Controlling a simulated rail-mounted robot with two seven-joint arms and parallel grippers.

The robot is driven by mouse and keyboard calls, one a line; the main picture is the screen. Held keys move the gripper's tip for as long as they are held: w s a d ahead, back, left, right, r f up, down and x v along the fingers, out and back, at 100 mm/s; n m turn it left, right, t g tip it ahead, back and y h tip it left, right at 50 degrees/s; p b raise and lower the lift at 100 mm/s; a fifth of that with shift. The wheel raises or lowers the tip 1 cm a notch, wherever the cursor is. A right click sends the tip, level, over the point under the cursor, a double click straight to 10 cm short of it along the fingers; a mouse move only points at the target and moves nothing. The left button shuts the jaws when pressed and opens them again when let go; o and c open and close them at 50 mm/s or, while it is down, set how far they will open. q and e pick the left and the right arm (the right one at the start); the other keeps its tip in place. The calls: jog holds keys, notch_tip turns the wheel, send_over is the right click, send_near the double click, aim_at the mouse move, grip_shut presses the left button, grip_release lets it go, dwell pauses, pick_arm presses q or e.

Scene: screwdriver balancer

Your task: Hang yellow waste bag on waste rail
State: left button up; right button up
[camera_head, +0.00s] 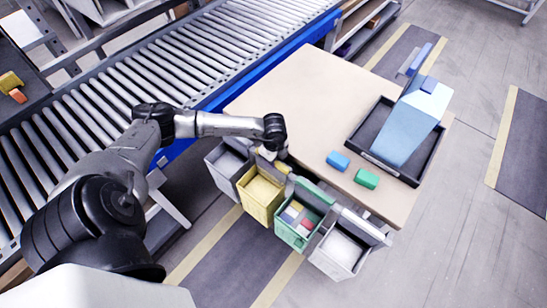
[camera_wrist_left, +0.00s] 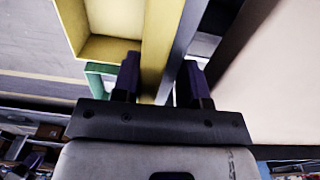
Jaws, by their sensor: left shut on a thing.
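The yellow waste bag (camera_head: 262,196), an open box-like container, is at the table's front edge between a grey bin and a green bin. My left gripper (camera_head: 274,158) is above its table-side edge. In the left wrist view the gripper (camera_wrist_left: 160,84) is shut on the yellow bag's upright wall (camera_wrist_left: 154,50), with a finger on each side. A grey strip (camera_wrist_left: 184,50) runs close beside that wall; it may be the waste rail. The arm and neighbouring bins hide most of the rail in the head view, so I cannot tell whether the bag is hooked on it.
The grey bin (camera_head: 222,171) is left of the bag; the green bin (camera_head: 294,236) with coloured blocks and a white-lined bin (camera_head: 338,254) are right. The table (camera_head: 300,95) bears a blue block (camera_head: 338,160), a green block (camera_head: 367,178) and a black tray (camera_head: 366,128). A roller conveyor (camera_head: 190,60) lies behind.

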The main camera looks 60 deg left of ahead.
pick_arm(q)
jog(key=shift+f, duration=0.1)
jog(key=o, duration=1)
notch_tip(320, 180, up, 14)
jog(key=p, duration=0.3)
jog(key=shift+w+a+f, duration=0.1)
jog(key=shift+w, duration=0.05)
